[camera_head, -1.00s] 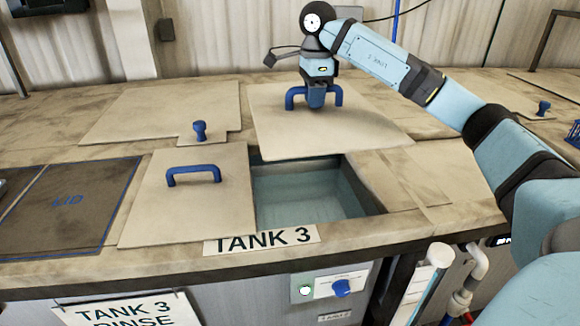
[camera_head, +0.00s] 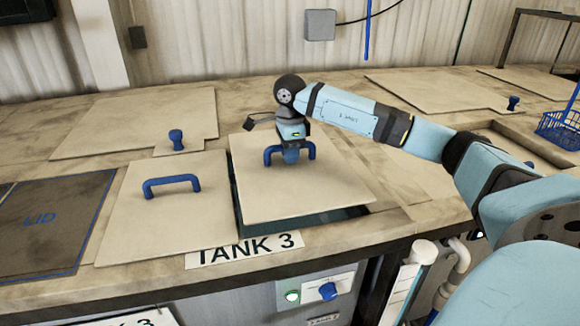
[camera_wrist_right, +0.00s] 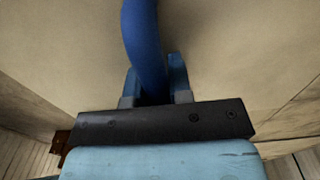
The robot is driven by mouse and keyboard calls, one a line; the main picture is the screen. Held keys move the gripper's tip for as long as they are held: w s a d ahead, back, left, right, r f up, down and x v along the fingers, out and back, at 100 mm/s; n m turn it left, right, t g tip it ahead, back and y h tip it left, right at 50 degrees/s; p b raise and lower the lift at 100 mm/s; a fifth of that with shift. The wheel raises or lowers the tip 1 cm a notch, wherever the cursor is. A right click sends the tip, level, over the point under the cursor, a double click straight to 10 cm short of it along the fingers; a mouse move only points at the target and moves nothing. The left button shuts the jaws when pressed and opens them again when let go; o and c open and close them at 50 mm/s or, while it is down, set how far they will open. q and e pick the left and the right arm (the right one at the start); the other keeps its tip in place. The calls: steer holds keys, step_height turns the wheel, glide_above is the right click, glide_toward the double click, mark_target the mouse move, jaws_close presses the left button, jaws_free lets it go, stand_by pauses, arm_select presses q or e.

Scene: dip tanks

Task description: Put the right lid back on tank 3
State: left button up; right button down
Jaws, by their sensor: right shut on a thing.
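The right lid (camera_head: 285,192) is a square tan panel with a blue arch handle (camera_head: 308,151). My right gripper (camera_head: 291,157) is shut on that handle, and the blue handle also shows between the fingers in the right wrist view (camera_wrist_right: 143,45). The lid hangs over the opening of tank 3 (camera_head: 245,228), covering most of it. A dark strip of the tank shows along the lid's left and front edges, so the lid looks slightly raised and offset. The left lid (camera_head: 150,215) with its own blue handle lies flat beside it. My left gripper is not in view.
The TANK 3 label (camera_head: 245,249) is on the front edge of the bench. A dark mat marked LID (camera_head: 45,222) lies at the left. Other tan lids with blue knobs lie behind, and a blue wire basket (camera_head: 560,130) stands at the right.

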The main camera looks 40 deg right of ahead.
mark_target(290, 166)
steer(key=shift+f, duration=2.2)
steer(key=shift+f, duration=0.15)
steer(key=c, duration=1)
jaws_free()
steer(key=shift+c, duration=0.2)
steer(key=shift+r, duration=0.3)
step_height(290, 166, up, 12)
steer(key=shift+f+b, duration=0.2)
steer(key=shift+b, duration=0.3)
